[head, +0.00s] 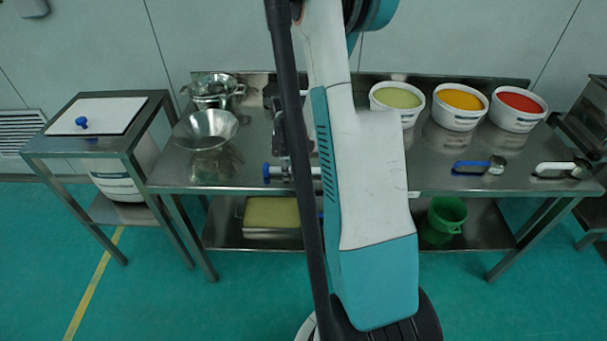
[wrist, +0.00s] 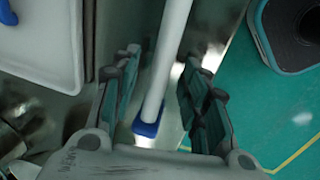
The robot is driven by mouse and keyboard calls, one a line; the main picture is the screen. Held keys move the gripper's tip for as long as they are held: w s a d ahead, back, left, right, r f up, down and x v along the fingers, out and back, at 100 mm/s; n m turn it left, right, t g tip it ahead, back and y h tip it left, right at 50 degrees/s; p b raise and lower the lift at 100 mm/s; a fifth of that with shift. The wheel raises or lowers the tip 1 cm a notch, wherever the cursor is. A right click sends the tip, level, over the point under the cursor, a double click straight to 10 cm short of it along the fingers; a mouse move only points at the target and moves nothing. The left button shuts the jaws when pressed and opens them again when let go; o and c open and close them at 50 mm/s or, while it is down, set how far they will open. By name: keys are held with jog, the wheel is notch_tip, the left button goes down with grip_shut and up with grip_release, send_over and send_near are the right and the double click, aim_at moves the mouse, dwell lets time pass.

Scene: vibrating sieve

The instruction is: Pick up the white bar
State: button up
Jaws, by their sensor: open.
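The white bar (wrist: 168,58) runs down between my fingers in the wrist view, with a blue cap (wrist: 146,129) at its near end. In the head view, its blue end (head: 267,172) shows at the left of my arm on the steel table (head: 232,178), and most of the bar is hidden behind the arm. My gripper (wrist: 160,82) is open, with one finger on each side of the bar. I cannot tell whether either finger touches it. In the head view my gripper is largely hidden by the arm.
A white panel with a raised rim (wrist: 48,50) lies left of the bar in the wrist view. A steel funnel (head: 208,128) stands at the table's left. Tubs with green (head: 398,112), yellow (head: 459,118) and red (head: 517,122) contents stand at right, behind scoops (head: 480,166).

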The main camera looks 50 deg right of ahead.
jog(key=shift+w+f, duration=0.1)
jog(key=shift+f, duration=0.3)
jog(key=shift+r, duration=0.1)
grip_shut()
